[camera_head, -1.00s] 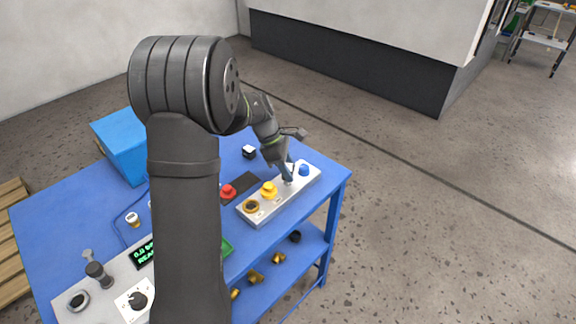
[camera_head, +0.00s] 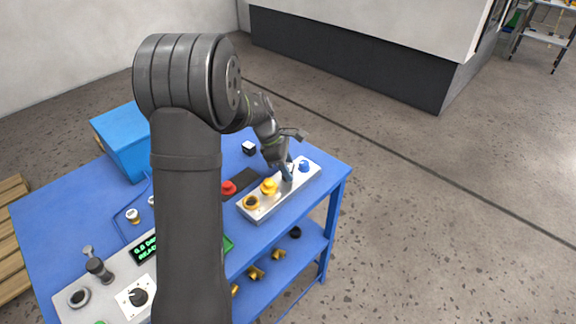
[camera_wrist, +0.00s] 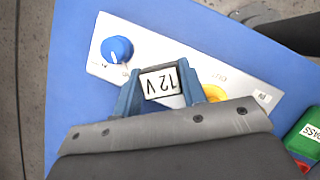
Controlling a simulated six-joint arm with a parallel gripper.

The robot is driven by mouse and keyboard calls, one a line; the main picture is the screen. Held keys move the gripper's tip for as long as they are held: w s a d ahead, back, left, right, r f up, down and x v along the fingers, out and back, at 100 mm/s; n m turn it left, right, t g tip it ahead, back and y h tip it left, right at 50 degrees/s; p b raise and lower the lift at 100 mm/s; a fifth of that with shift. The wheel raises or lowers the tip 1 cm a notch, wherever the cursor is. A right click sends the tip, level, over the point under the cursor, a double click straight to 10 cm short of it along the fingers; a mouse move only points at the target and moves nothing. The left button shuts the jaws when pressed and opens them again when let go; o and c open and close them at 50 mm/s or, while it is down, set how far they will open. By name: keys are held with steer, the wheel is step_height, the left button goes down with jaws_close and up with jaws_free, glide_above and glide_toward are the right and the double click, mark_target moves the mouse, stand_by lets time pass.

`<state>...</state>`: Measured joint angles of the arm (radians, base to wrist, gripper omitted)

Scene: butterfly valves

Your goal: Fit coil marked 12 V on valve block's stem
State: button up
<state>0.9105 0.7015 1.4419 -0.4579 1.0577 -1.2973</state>
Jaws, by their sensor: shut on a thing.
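My gripper (camera_head: 287,174) is shut on a coil (camera_wrist: 162,82) with a white face reading 12 V, upside down in the wrist view. The coil sits between the two blue fingers. In the head view the fingers are low over the long silver valve block (camera_head: 260,211), between its yellow knob (camera_head: 268,186) and blue knob (camera_head: 304,166). The block also shows in the wrist view (camera_wrist: 104,66). I cannot see the stem; the gripper and coil cover that spot. Whether the coil touches or surrounds a stem cannot be told.
A gold-rimmed dark ring (camera_head: 251,202) is at the block's near end. A red knob (camera_head: 228,187) and a small black-and-white cube (camera_head: 249,148) are on the blue table. A blue box (camera_head: 122,142) stands at the back left. Brass parts lie on the lower shelf.

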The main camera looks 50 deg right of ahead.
steer(key=shift+f, duration=0.55)
stand_by(0.4)
steer(key=o, duration=1.5)
steer(key=shift+r, duration=0.1)
steer(key=shift+r, duration=3.7)
steer(key=shift+f, duration=0.1)
steer(key=shift+f, duration=3.6)
